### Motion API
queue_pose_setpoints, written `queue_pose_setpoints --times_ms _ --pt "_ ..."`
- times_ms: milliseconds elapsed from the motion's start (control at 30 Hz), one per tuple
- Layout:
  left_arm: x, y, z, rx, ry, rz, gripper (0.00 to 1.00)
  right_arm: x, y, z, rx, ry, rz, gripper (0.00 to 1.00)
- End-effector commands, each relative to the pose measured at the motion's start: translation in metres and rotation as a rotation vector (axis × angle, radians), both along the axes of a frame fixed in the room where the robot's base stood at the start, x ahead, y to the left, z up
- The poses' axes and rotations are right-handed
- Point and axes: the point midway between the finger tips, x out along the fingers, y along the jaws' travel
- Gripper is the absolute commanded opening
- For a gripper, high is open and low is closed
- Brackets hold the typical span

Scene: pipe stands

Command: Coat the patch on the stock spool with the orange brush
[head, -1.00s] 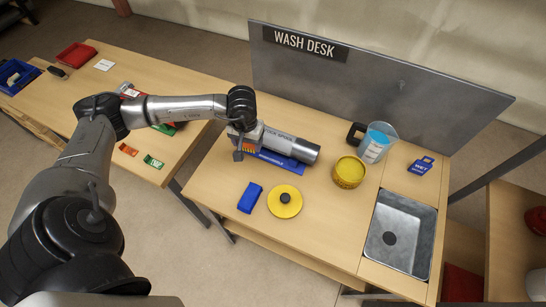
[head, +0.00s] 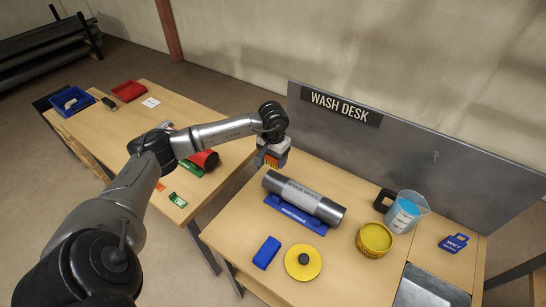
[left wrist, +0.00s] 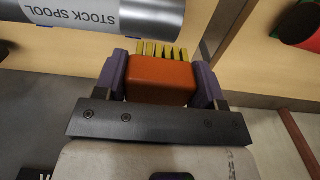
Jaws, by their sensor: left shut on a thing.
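The stock spool (head: 326,208), a grey cylinder with a pale labelled band, lies on a blue cradle (head: 296,215) on the wash desk. Its labelled side also shows at the top left of the left wrist view (left wrist: 88,14). My left gripper (head: 272,152) is above the desk's left edge, just past the spool's left end. It is shut on the orange brush (left wrist: 160,78), whose yellow bristles point away from the palm. The brush appears apart from the spool. I cannot make out the patch. My right gripper is not in view.
On the desk are a blue block (head: 267,253), a yellow disc with a dark knob (head: 303,262), a yellow tub (head: 374,240), a clear jug (head: 407,212) and a sink (head: 430,290). A grey back panel (head: 420,145) rises behind. Another table (head: 135,120) stands left.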

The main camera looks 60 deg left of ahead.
Motion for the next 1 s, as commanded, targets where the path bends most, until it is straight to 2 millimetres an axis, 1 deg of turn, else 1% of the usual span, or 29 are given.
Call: queue_pose_setpoints --times_ms 33,433,500,700,1000 --pt "0.0 0.0 -0.006 -0.001 0.0 0.0 0.36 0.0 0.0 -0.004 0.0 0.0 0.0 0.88" --pt "0.0 -0.001 -0.051 -0.001 0.0 0.002 0.36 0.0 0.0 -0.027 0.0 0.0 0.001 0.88" --pt "0.004 -0.008 -0.045 -0.002 -0.003 -0.001 0.36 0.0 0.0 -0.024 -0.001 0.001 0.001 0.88" --pt "0.01 -0.02 -0.045 0.0 -0.001 0.0 0.36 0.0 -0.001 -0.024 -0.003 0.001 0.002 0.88" --pt "0.01 -0.022 -0.045 0.0 0.0 0.001 0.36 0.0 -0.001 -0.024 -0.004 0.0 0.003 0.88"
